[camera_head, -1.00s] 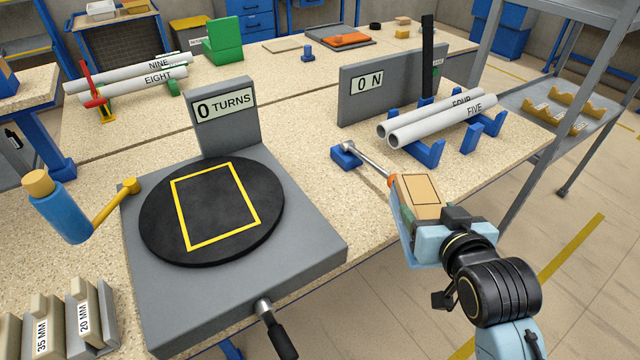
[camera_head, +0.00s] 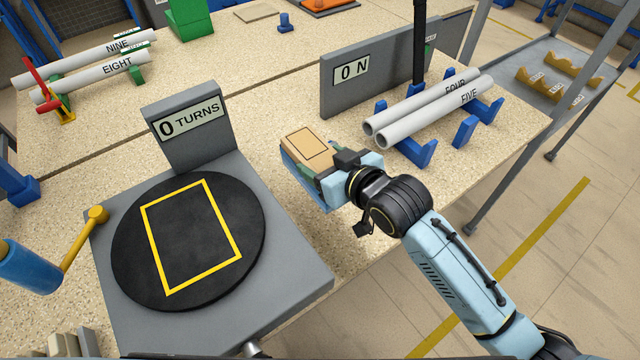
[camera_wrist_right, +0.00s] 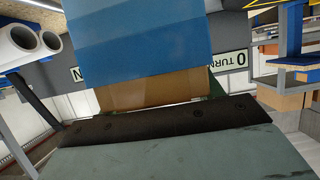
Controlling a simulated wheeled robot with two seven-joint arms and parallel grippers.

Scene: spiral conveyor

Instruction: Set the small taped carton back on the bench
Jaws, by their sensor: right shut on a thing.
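The small taped carton (camera_head: 311,143) is tan with a darker tape outline on its top face. My right gripper (camera_head: 306,160) is shut on it and holds it over the bench (camera_head: 300,230), between the turntable and the pipe rack. Whether the carton's underside touches the bench is hidden by the gripper. In the right wrist view, a brown strip of the carton (camera_wrist_right: 150,90) shows below a large blue surface that hides most of it. My left gripper is not in view.
The black turntable (camera_head: 190,240) with a yellow rectangle is empty. Its "0 TURNS" sign (camera_head: 188,125) stands left of the carton. A grey "0 N" panel (camera_head: 370,75) stands behind. Pipes FOUR and FIVE (camera_head: 430,110) rest on blue supports at right. Bare bench lies around the carton.

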